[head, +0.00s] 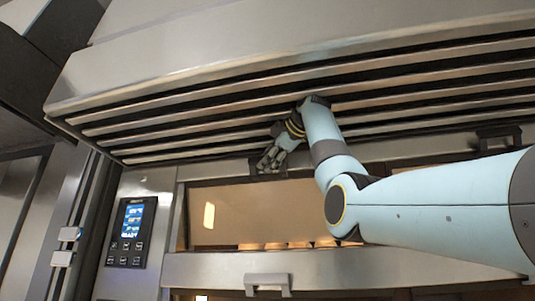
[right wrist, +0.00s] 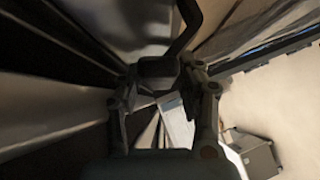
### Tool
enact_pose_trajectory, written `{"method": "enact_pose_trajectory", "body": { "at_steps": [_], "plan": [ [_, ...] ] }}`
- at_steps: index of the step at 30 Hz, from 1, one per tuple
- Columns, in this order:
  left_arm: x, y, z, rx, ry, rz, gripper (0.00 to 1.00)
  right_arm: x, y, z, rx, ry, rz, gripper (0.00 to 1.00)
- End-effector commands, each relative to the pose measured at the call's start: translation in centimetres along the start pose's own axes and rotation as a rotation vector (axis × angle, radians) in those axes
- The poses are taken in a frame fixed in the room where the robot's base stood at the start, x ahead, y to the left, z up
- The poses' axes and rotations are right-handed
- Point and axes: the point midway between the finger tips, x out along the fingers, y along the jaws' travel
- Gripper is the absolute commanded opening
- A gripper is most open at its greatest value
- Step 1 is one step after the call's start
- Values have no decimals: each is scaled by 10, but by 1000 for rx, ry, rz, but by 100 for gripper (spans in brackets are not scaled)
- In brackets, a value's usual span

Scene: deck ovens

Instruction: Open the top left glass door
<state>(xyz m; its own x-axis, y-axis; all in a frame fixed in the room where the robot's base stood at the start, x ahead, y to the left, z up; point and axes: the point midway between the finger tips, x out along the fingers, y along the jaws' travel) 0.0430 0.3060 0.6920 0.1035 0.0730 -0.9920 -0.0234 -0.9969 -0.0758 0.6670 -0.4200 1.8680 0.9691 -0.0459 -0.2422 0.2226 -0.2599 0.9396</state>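The top left glass door (head: 230,212) is an amber-lit pane in a steel frame under the slatted hood, and it looks closed. A dark handle (head: 256,167) sits at its top edge, partly hidden by my right gripper (head: 268,161). My right arm reaches in from the right, across the right part of the glass. In the right wrist view the two fingers of the right gripper (right wrist: 163,122) stand apart, with a pale strip between them. Whether they touch the handle I cannot tell. My left gripper is not in view.
The slatted steel hood (head: 290,62) hangs low, close over my right forearm and gripper. A control panel (head: 131,232) is left of the door. A lower door has a silver handle (head: 268,284). Another dark handle (head: 498,138) is at right.

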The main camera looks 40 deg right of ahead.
Motion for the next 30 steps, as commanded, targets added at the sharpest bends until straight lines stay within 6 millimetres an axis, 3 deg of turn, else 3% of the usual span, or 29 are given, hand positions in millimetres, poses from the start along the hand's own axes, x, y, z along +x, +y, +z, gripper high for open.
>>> {"method": "enact_pose_trajectory", "body": {
  "at_steps": [10, 18, 30],
  "plan": [
    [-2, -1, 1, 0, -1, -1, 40, 5, -1, 0, 0, 0, 0, 35],
    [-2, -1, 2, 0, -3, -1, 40, 5, -1, 0, 0, 0, 0, 0],
    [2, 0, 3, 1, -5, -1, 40, 3, -3, 1, -4, 0, 5, 0]
  ]
}}
